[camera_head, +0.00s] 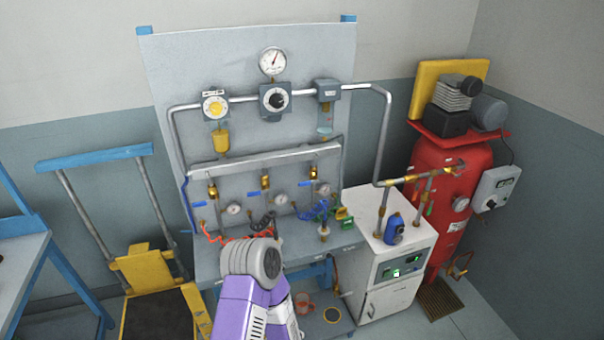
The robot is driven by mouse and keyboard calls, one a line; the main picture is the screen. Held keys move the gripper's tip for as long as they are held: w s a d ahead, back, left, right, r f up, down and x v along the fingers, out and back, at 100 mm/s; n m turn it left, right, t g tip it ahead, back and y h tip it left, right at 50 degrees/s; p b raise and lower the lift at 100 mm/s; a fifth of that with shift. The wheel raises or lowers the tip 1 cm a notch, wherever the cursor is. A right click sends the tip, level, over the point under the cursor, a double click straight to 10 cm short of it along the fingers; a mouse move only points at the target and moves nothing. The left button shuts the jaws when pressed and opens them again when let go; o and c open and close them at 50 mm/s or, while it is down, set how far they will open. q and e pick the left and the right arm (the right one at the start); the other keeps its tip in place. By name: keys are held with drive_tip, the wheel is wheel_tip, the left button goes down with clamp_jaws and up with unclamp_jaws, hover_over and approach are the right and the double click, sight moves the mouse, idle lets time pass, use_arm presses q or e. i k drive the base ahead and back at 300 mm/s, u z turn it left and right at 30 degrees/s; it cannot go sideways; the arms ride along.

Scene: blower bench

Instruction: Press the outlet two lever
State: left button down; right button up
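A grey panel (330,65) carries a pipe with three brass outlet drops. The middle drop (265,182) is probably outlet two, but I cannot read a label. A small blue lever (250,193) shows beside it. Similar blue levers show at the left drop (198,204) and the right drop (304,184). A purple arm of mine with a grey round joint rises from the bottom centre, in front of the bench below the outlets. Neither gripper shows. I cannot tell which arm this is, or whether a gripper is hidden behind the joint.
A white unit (395,262) with a blue canister (394,229) stands right of the bench, before a red tank (440,170). A yellow cart (146,268) stands at left.

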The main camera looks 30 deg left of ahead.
sight(250, 194)
drive_tip(key=z, duration=0.05)
drive_tip(key=i, duration=0.9)
drive_tip(key=u, duration=0.7)
drive_tip(key=i, duration=0.45)
drive_tip(key=u, duration=0.4)
